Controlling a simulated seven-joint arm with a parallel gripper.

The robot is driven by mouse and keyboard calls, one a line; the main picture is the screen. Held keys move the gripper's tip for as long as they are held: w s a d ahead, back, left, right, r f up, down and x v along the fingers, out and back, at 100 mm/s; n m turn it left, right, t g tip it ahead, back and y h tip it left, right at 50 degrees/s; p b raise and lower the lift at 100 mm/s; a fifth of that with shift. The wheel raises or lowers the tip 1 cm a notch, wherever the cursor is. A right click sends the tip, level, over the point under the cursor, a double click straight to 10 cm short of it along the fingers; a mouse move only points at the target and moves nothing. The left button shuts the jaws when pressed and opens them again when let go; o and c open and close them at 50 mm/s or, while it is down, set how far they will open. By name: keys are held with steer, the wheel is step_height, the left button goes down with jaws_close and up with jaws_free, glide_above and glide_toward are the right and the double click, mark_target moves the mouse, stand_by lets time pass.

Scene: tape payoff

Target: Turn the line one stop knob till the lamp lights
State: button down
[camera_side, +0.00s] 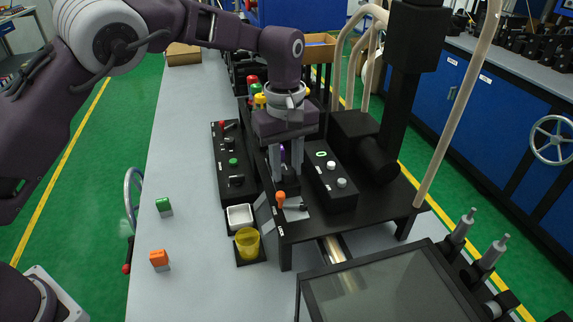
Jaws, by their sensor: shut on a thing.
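My gripper (287,174) points down over the black machine platform, between the left control strip and the right button box. Its grey fingers are shut on a small part that they mostly hide. It appears to be the stop knob, but its label and turn angle cannot be read. A bit of purple shows between the fingers. The right black box (330,190) carries a green glowing ring (321,154), a white round piece (331,165) and a grey-white one (341,183). I cannot tell which of these is the line one lamp.
The left control strip (222,150) has a red-tipped switch, a green button and dark knobs. An orange-topped lever (281,198) stands in front of my gripper. Green (164,207) and orange (159,260) blocks lie on the bench.

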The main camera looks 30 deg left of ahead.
mark_target(286, 169)
steer(key=shift+m, duration=0.3)
steer(key=m, duration=0.6)
steer(key=shift+m, duration=0.3)
steer(key=m, duration=0.6)
steer(key=shift+w+r, duration=0.1)
steer(key=shift+m, duration=0.4)
steer(key=c, duration=1.1)
jaws_free()
step_height(286, 169, up, 7)
steer(key=shift+r, duration=0.1)
